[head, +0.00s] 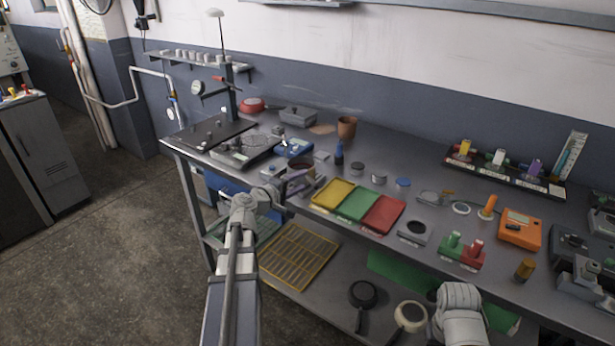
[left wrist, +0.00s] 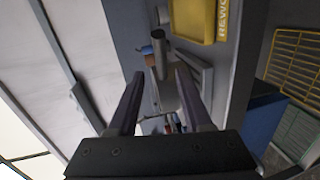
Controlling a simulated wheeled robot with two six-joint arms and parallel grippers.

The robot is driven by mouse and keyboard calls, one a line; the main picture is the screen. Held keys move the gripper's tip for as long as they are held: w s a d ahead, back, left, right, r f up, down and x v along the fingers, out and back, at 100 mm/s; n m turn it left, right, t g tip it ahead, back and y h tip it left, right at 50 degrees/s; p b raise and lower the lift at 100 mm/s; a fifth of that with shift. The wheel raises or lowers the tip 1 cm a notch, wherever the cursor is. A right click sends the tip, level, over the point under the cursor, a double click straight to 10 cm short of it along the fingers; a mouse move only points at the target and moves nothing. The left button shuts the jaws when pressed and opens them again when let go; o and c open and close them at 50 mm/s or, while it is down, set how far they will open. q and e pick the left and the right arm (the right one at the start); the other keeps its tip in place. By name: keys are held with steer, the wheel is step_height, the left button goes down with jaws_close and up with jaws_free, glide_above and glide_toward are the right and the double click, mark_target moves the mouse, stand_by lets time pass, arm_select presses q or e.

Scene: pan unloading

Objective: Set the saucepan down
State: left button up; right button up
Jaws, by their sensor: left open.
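A dark-rimmed round vessel that looks like the saucepan (head: 301,171) is at the workbench's front edge, left of the yellow tray. My left gripper (head: 284,187) is beside it at the bench edge, and the arm partly hides that spot. In the left wrist view the two fingers (left wrist: 160,74) are spread apart. A grey cylindrical thing (left wrist: 158,58) shows beyond the fingertips; I cannot tell whether it is part of the saucepan. No grip on anything shows. My right arm shows at the lower right, but its gripper is not in view.
Yellow (head: 334,193), green (head: 357,204) and red (head: 383,214) trays lie right of the vessel. A red pan (head: 252,104) and grey pan (head: 298,116) stand at the back. A dark pan (head: 362,293) and cream-coloured pan (head: 411,316) are on the lower shelf, near a yellow rack (head: 289,254).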

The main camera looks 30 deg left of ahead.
arm_select(q)
steer(key=p+v, duration=0.1)
steer(key=v, duration=0.5)
steer(key=shift+s, duration=0.45)
